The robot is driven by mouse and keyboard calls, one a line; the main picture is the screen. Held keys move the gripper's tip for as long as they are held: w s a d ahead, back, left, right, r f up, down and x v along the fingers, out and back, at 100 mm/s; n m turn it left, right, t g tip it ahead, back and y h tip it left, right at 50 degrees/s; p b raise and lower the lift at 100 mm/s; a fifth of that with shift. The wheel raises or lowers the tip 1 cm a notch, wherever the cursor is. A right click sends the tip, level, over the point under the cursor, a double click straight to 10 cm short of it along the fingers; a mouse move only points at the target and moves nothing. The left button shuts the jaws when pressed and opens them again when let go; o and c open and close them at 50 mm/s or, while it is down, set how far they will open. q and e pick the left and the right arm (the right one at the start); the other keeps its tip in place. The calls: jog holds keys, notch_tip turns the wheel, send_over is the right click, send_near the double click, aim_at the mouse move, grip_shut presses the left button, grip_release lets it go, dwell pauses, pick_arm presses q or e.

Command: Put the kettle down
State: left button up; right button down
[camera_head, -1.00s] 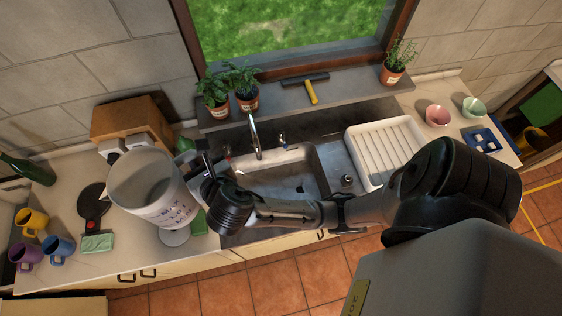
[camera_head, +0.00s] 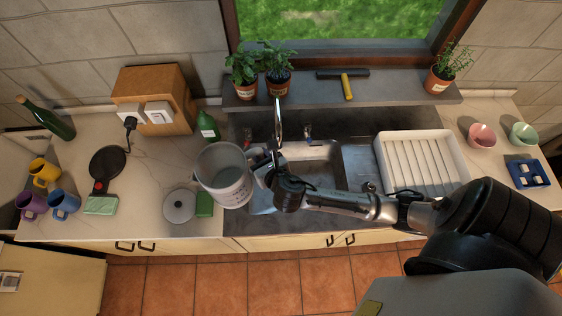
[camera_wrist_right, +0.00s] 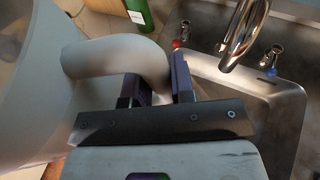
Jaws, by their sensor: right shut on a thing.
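The kettle (camera_head: 226,186) is a pale grey, open-topped jug with markings on its side. In the head view it is above the left edge of the sink. My right gripper (camera_head: 262,168) is shut on its handle, which also shows in the right wrist view (camera_wrist_right: 118,58) between the fingers (camera_wrist_right: 156,86). I cannot tell from the frames whether the kettle's bottom touches anything. A round black base (camera_head: 107,161) with a cord to a wall socket lies on the counter to the left. A round pale lid (camera_head: 180,207) with a knob lies left of the kettle. My left gripper is not in view.
The sink (camera_head: 316,172) and tap (camera_head: 278,122) are right of the kettle. A green sponge (camera_head: 204,204) and green bottle (camera_head: 207,126) are close by. Several mugs (camera_head: 63,203) stand far left. Counter (camera_head: 150,180) between black base and lid is clear.

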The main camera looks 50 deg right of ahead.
jog(key=s+d+f+b, duration=0.3)
jog(key=d+f, duration=0.3)
jog(key=f, duration=0.3)
jog(key=s+d+f+b, duration=0.2)
jog(key=d+f+b, duration=0.25)
jog(key=f, duration=0.35)
jog(key=w+d+r+m+h+b, duration=0.1)
jog(key=d+r+b, duration=0.3)
jog(key=d, duration=0.5)
notch_tip(320, 180, down, 15)
jog(key=b, duration=0.4)
jog(key=shift+r, duration=0.15)
jog(key=shift+f+b, duration=0.9)
jog(key=shift+f, duration=0.95)
